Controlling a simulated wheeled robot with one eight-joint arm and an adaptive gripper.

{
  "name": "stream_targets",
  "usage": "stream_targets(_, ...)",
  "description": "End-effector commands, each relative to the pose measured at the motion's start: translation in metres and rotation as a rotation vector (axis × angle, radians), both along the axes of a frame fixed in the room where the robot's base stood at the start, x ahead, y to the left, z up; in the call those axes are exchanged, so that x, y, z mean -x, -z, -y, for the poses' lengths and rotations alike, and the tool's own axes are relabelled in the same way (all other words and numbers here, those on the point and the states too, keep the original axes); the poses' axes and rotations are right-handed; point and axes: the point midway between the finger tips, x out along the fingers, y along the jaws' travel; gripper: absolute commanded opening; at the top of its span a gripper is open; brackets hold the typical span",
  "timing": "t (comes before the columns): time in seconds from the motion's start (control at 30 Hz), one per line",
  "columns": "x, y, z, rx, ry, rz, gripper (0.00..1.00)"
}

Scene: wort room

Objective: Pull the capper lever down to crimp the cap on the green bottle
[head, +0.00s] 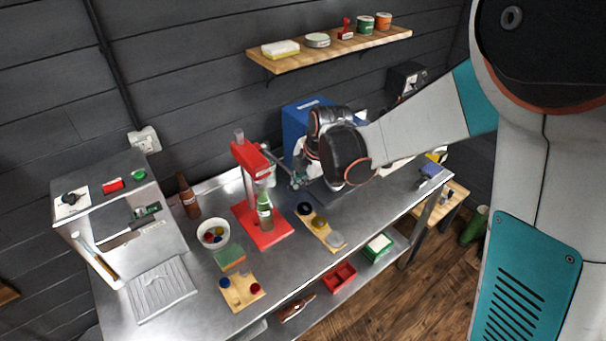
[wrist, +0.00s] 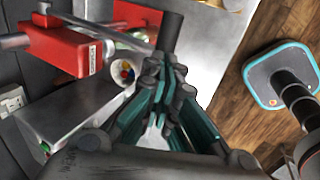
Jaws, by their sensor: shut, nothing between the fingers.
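The red capper (head: 248,160) stands on its red base (head: 274,236) on the steel bench. The green bottle (head: 265,216) stands upright on that base, under the capper head. The cap is too small to make out. In the wrist view the red capper head (wrist: 62,48) is at upper left. The lever (wrist: 108,35) is a thin metal rod running right from it to a dark grip (wrist: 171,32). My gripper (head: 298,183) is right of the capper head. In the wrist view my gripper (wrist: 165,68) is shut and empty, its tips close to the dark grip; contact is unclear.
A brown bottle (head: 188,197) and a white bowl of caps (head: 213,231) stand left of the capper. A wooden cap board (head: 322,228) lies right of its base. A blue box (head: 296,128) is behind my gripper. A grey machine (head: 125,215) fills the bench's left end.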

Motion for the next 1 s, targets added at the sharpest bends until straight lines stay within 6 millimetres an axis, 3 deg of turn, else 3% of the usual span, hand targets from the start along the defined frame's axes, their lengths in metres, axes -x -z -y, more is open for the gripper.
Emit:
stream_targets(0.37, 0.0, 0.005, 0.001, -0.006, 0.001, 0.009, 0.0)
stream_targets(1.0, 0.005, 0.075, 0.004, -0.142, 0.001, 0.209, 0.0)
